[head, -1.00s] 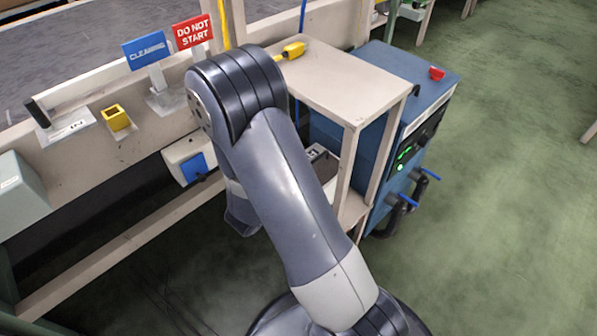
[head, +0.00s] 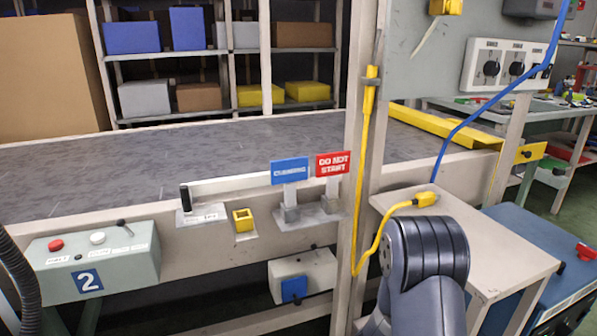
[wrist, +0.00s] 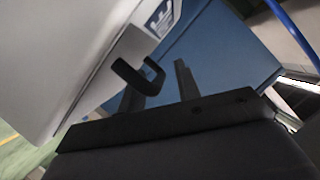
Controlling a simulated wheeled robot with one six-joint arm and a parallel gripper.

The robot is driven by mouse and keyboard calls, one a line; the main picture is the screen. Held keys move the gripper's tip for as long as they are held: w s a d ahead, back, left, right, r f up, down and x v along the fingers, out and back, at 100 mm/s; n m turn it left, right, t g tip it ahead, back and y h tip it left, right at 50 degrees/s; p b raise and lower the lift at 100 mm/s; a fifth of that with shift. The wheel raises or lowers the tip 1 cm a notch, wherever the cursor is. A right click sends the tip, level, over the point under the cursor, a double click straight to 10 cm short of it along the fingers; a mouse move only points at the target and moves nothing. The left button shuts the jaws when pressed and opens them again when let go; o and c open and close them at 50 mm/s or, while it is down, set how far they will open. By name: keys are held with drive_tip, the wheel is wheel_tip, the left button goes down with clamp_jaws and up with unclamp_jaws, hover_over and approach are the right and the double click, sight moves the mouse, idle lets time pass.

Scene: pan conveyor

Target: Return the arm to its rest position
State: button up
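My arm shows in the head view as a dark grey joint and link (head: 428,262) at the lower right, in front of the small beige table. My gripper is outside the head view. In the wrist view my gripper (wrist: 158,78) shows two dark fingers standing apart, with nothing visible held between them. A black handle (wrist: 128,72) on a pale grey box (wrist: 75,55) is close to the left finger and partly overlaps it in the picture. I cannot tell whether they touch. A blue surface (wrist: 225,50) lies beyond the fingers.
The beige table (head: 455,215) carries a yellow plug (head: 425,199) with a cable. A blue cabinet (head: 525,225) stands to its right. The conveyor (head: 130,165) has a "cleaning" sign (head: 290,171), a red "do not start" sign (head: 332,164) and a control box (head: 130,262).

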drive_tip(key=shift+d+r+p, duration=0.1)
drive_tip(key=shift+r+p, duration=0.55)
drive_tip(key=shift+r, duration=0.35)
